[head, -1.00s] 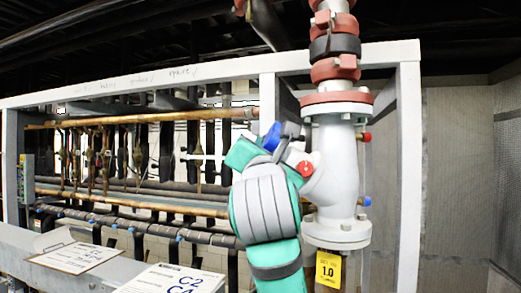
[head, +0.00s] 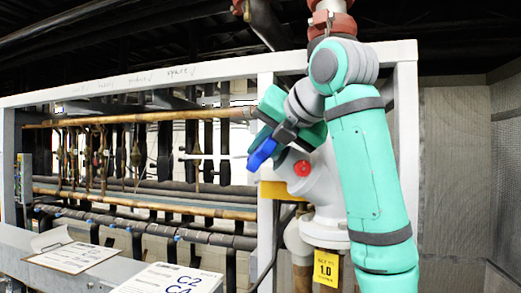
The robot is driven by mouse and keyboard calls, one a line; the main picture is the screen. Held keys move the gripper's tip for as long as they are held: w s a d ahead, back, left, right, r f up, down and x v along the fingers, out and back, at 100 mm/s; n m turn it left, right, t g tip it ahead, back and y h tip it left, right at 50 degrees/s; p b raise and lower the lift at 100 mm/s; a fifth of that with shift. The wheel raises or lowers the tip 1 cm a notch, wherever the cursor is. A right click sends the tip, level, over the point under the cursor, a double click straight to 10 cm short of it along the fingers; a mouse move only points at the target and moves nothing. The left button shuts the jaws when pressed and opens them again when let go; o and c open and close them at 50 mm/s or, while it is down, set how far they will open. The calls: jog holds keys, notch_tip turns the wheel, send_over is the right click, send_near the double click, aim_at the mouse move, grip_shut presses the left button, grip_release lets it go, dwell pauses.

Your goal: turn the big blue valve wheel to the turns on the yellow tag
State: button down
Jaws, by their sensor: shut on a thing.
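The blue valve wheel (head: 262,153) is at the left side of the white valve body (head: 325,180), mostly hidden behind my gripper. A blue part of it sticks out at the lower left of the jaws. My gripper (head: 281,138) is shut on the wheel, with my wrist coming in from the upper right. The fingertips' exact contact is hard to see.
A red round cap (head: 303,168) sits close beside my gripper. The grey frame post (head: 266,215) stands just left of the valve. Copper and dark pipes (head: 130,200) run behind.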

jog(key=shift+d+r+n+g+y, duration=0.15)
jog(key=shift+n+g, duration=0.1)
jog(key=shift+g, duration=0.5)
jog(key=shift+a+r+n+g+y, duration=0.15)
jog(key=shift+n+g, duration=0.1)
jog(key=shift+g, duration=0.5)
jog(key=shift+f+g, duration=0.15)
jog(key=shift+g, duration=0.15)
jog(key=shift+d, duration=0.15)
jog(key=c, duration=1.9)
grip_release()
jog(key=shift+d, duration=0.1)
jog(key=v, duration=1)
jog(key=shift+s+r, duration=0.2)
jog(key=shift+s, duration=0.05)
jog(key=shift+w+d, duration=0.1)
jog(key=shift+w, duration=0.05)
